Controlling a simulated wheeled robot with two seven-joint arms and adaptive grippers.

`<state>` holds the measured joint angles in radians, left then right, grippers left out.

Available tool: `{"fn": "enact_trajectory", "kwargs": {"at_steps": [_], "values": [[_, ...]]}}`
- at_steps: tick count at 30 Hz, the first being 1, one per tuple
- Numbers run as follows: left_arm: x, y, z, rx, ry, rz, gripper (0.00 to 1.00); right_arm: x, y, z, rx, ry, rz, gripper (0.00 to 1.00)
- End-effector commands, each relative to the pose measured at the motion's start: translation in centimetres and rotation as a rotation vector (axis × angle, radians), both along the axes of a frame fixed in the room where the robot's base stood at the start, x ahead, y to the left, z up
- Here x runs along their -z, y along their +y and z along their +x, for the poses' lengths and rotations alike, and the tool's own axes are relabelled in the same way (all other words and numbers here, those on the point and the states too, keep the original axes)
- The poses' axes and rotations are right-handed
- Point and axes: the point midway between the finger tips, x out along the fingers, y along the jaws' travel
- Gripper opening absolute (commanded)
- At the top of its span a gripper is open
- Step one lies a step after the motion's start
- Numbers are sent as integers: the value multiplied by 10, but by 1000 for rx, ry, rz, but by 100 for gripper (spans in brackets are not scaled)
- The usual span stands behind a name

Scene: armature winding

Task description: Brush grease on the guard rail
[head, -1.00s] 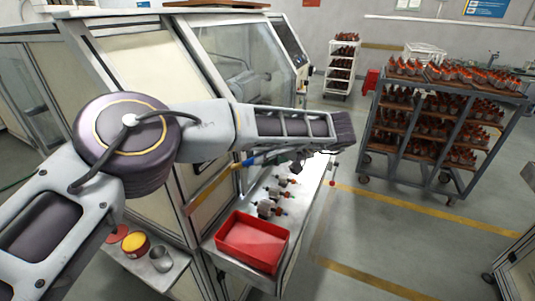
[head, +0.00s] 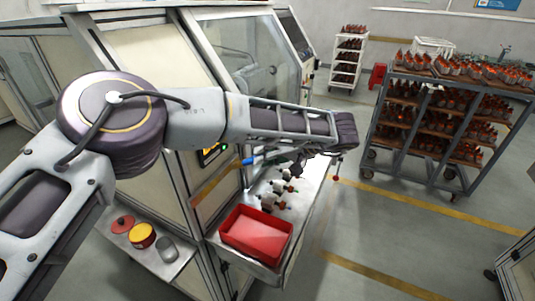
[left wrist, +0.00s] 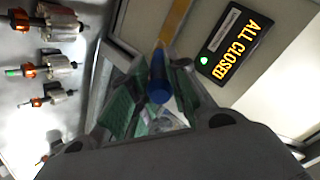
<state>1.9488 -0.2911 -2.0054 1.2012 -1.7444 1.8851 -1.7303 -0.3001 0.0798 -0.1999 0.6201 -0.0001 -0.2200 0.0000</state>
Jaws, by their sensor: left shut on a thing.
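My left gripper (head: 287,163) is in front of the machine's lower front, above the shelf with the wound parts. In the left wrist view, my left gripper (left wrist: 158,100) is shut on a blue-handled tool (left wrist: 159,78), which seems to be the brush. Its blue handle (head: 252,161) also shows in the head view; its bristles cannot be made out. A yellow-brown strip (head: 216,183), which may be the guard rail, runs along the machine front. It also shows in the left wrist view (left wrist: 178,25); I cannot tell whether the brush touches it. My right gripper is out of view.
A red tray (head: 257,235) and several armatures (head: 275,200) sit on the shelf. A yellow-topped can (head: 142,235), a red lid (head: 122,224) and a grey cup (head: 167,248) stand lower left. A loaded cart (head: 445,120) stands right; the floor between is clear.

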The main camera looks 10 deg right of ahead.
Motion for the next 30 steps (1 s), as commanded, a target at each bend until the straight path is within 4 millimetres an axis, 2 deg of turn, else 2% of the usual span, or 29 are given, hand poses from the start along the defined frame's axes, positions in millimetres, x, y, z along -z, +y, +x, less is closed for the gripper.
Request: {"fn": "enact_trajectory", "kwargs": {"at_steps": [9, 30], "values": [[-1, 11, -13, -2, -1, 1, 0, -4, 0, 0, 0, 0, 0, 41], [-1, 17, -23, 0, -2, 1, 0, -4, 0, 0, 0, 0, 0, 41]]}}
